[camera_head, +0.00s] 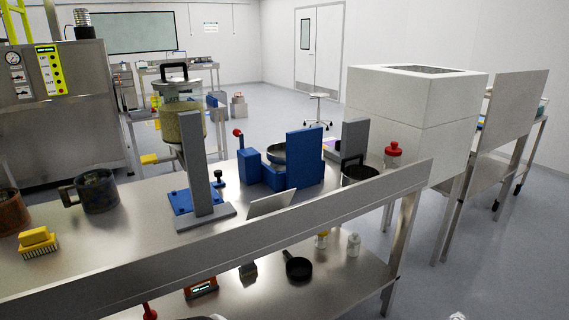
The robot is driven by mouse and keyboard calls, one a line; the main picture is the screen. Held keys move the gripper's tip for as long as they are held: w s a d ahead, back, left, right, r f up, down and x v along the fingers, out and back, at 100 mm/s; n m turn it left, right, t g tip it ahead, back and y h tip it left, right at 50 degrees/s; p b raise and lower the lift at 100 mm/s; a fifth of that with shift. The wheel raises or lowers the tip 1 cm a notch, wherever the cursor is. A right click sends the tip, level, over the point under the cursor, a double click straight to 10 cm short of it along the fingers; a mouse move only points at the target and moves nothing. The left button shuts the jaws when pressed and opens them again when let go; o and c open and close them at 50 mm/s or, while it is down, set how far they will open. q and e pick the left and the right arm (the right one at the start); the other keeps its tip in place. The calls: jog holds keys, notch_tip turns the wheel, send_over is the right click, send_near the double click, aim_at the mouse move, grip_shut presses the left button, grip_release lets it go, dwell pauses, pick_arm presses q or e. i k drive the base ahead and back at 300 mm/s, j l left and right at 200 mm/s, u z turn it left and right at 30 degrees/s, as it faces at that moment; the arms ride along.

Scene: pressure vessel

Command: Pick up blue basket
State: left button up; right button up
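I cannot make out a blue basket for certain. Small blue and teal items (542,107) sit on the far right table, partly hidden behind a grey panel, and are too small to identify. Another blue object (216,98) stands on the back table, also too small to tell. Neither of my grippers shows in the view.
A steel bench (140,225) with a raised front edge crosses the foreground. It holds a blue machine (305,160), a grey press, dark pots and a yellow brush (38,240). A white box (410,115) stands right. Floor (500,240) at lower right is clear.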

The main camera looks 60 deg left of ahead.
aim_at(97, 190)
jog(key=u, duration=0.4)
jog(key=i+u, duration=0.15)
jog(key=u, duration=0.3)
jog(key=l+u, duration=0.1)
jog(key=u, duration=0.3)
jog(key=i+l+u, duration=0.1)
jog(key=u, duration=0.7)
jog(key=l, duration=0.05)
